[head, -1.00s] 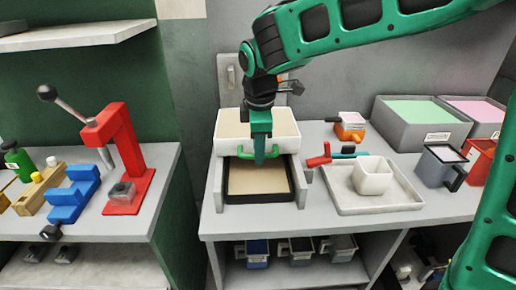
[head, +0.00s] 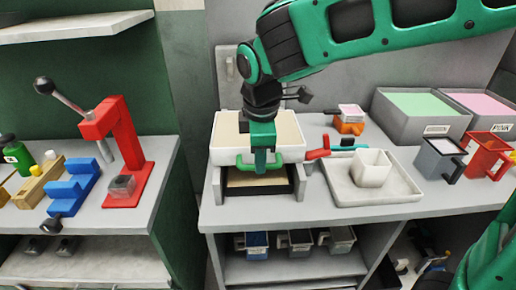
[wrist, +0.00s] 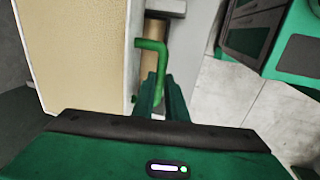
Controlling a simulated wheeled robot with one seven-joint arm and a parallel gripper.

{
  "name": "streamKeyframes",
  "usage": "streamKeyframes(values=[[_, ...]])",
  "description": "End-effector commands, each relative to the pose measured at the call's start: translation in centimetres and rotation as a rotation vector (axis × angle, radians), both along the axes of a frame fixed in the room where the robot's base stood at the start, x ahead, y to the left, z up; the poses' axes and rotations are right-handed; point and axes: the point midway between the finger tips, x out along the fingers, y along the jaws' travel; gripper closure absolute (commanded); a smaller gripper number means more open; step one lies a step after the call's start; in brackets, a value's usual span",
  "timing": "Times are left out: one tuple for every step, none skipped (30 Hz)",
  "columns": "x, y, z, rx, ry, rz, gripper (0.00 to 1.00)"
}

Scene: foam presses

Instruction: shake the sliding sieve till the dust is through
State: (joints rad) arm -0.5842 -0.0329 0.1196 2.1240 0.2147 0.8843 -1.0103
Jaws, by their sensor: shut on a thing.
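The sliding sieve (head: 286,134) is a white-framed box with a beige mesh, resting on grey rails (head: 299,182) over a dark-rimmed tray (head: 285,190). Its green handle (head: 242,162) is on the front side. My gripper (head: 260,168) points down at the front of the sieve, shut on the handle. In the wrist view the green handle (wrist: 152,44) runs between my fingers (wrist: 160,90), beside the beige mesh (wrist: 75,50). The sieve covers the rear of the tray; only a front strip shows. Whether dust lies on the mesh cannot be told.
A white tray (head: 400,200) with a white cup (head: 372,168) stands right of the sieve, near a red and a teal tool. Grey bins (head: 415,118) stand at the back right. A red lever press (head: 118,150) is on the left bench, across a gap.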

Motion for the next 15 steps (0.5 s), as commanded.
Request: streamKeyframes(values=[[-0.20,0.08,0.16,0.003,-0.004,0.001,1.00],[-0.28,0.08,0.17,0.003,-0.004,0.001,1.00],[-0.32,0.08,0.17,0.003,-0.004,0.000,1.00],[-0.31,0.09,0.17,0.003,-0.004,0.000,1.00],[-0.30,0.09,0.18,0.003,-0.004,0.000,1.00],[-0.28,0.09,0.18,0.003,-0.004,0.000,1.00],[-0.28,0.10,0.19,0.003,-0.004,0.000,1.00],[-0.27,0.10,0.19,0.003,-0.004,0.000,1.00],[-0.26,0.10,0.19,0.003,-0.004,0.000,1.00],[-0.26,0.10,0.19,0.003,-0.004,0.000,1.00],[-0.25,0.10,0.19,0.003,-0.004,0.000,0.81],[-0.26,0.09,0.18,0.003,-0.004,0.000,0.71],[-0.26,0.09,0.17,0.003,-0.004,0.000,0.69],[-0.26,0.08,0.16,0.002,-0.004,-0.001,0.69],[-0.27,0.07,0.14,0.002,-0.003,-0.001,0.69]])
